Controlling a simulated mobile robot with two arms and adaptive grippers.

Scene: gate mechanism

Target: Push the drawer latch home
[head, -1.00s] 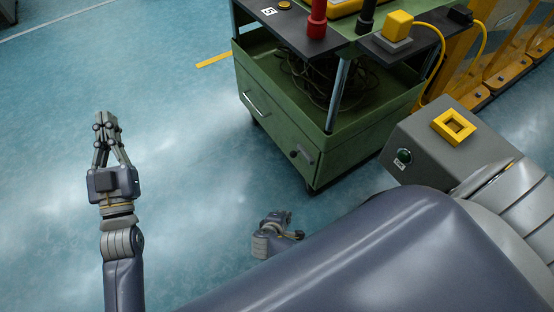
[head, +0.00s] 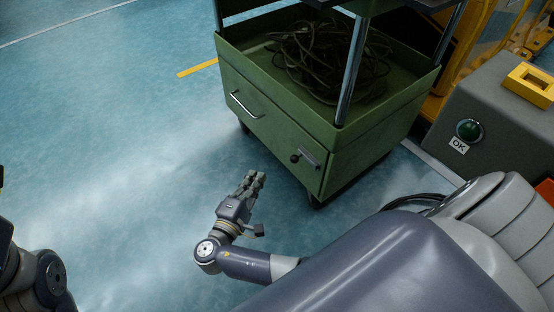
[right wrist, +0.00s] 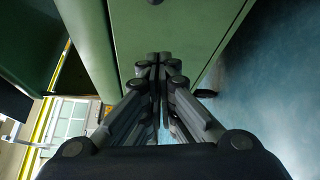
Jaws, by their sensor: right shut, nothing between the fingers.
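The green cart's lower body (head: 265,140) has a silver bar handle (head: 245,105) on its left face.
Dark cables (head: 325,60) lie in the cart's open tray. A grey box (head: 490,120) with a green button, an OK label and a yellow frame (head: 530,85) on top stands at the right. Yellow barriers are behind it. The floor left of the cart is clear.

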